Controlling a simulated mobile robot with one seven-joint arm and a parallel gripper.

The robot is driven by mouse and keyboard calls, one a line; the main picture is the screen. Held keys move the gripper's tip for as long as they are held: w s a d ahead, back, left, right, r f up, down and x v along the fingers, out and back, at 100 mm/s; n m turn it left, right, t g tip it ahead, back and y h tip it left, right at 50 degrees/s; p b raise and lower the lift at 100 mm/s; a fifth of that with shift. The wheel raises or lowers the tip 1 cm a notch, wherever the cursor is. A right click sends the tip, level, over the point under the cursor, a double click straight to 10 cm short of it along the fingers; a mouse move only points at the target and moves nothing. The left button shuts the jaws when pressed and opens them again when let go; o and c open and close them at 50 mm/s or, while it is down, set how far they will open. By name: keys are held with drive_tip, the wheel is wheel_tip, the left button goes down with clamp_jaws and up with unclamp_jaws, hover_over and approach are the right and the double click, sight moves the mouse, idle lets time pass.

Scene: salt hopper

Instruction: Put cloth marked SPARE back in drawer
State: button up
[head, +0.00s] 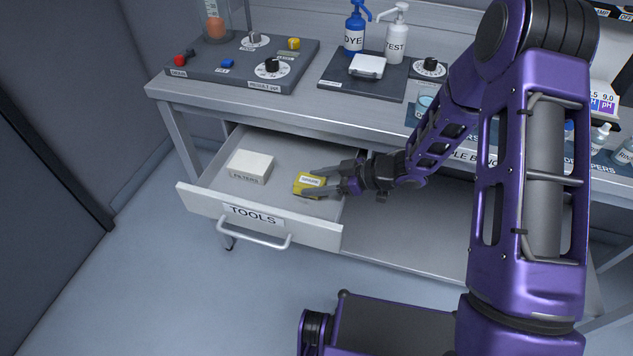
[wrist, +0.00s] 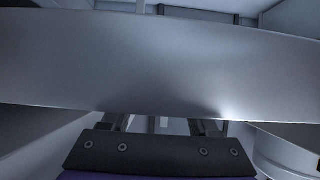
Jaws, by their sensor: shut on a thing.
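A folded yellow cloth (head: 309,184) with a small white label is inside or just above the open drawer (head: 215,208). The label's print is too small to read. My gripper (head: 322,186) is shut on the cloth, reaching in from the right over the drawer's right side. I cannot tell whether the cloth touches the drawer floor. The drawer is pulled out and its front reads TOOLS. In the wrist view a broad grey panel (wrist: 160,65) hides the fingertips and the cloth.
A white block marked FILTERS (head: 250,166) lies at the drawer's left. The bench top (head: 300,110) is above the drawer, with a control panel (head: 240,66) and DYE (head: 355,32) and TEST (head: 396,40) bottles. The drawer handle (head: 255,238) sticks out in front.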

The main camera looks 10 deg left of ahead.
drive_tip(key=shift+f, duration=0.1)
drive_tip(key=shift+f, duration=0.15)
drive_tip(key=o, duration=1.4)
drive_tip(key=shift+o, duration=0.2)
drive_tip(key=shift+d+r, duration=0.2)
drive_tip(key=shift+r, duration=0.2)
drive_tip(key=p+v, duration=0.2)
drive_tip(key=v, duration=0.9)
drive_tip(key=shift+d, duration=0.2)
